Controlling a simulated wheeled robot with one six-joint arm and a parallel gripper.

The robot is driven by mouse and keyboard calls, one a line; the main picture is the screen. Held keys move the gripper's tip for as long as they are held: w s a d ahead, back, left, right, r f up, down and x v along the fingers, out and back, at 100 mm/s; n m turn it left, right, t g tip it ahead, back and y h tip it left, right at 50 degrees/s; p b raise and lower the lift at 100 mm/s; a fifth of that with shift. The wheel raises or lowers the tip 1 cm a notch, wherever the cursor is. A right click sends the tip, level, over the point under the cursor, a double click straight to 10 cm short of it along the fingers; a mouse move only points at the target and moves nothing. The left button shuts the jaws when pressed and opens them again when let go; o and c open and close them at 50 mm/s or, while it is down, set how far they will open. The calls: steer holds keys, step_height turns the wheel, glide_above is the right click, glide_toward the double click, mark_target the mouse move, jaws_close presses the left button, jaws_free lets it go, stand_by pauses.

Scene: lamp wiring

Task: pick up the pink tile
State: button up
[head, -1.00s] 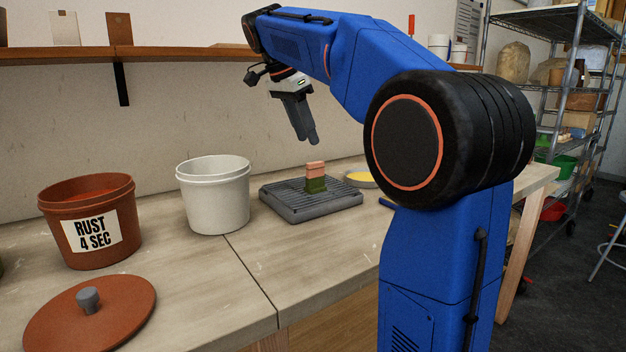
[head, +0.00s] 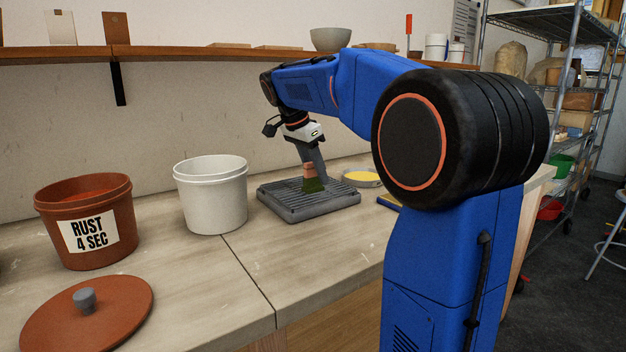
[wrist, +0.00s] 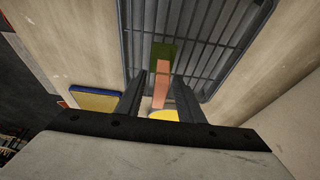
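The pink tile (head: 308,170) stands upright on the grey slatted rack (head: 275,205), with a green part (head: 314,185) at its lower end. I cannot tell whether the green is part of the tile or a separate piece. My gripper (head: 315,172) is lowered close to the tile and partly hides it in the head view. In the wrist view, my open gripper (wrist: 160,76) has one finger on each side of the pink tile (wrist: 162,82), with gaps visible. The green part (wrist: 163,52) shows just beyond the fingertips.
A white bucket (head: 212,200) stands left of the rack. A rust bucket (head: 85,225) and its lid (head: 95,318) are farther left. A shallow dish with yellow contents (head: 361,178) sits right of the rack. A shelf (head: 180,55) runs along the wall above.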

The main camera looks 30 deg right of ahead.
steer(key=shift+d+f, duration=0.2)
steer(key=shift+f, duration=0.3)
jaws_close()
steer(key=shift+r, duration=0.15)
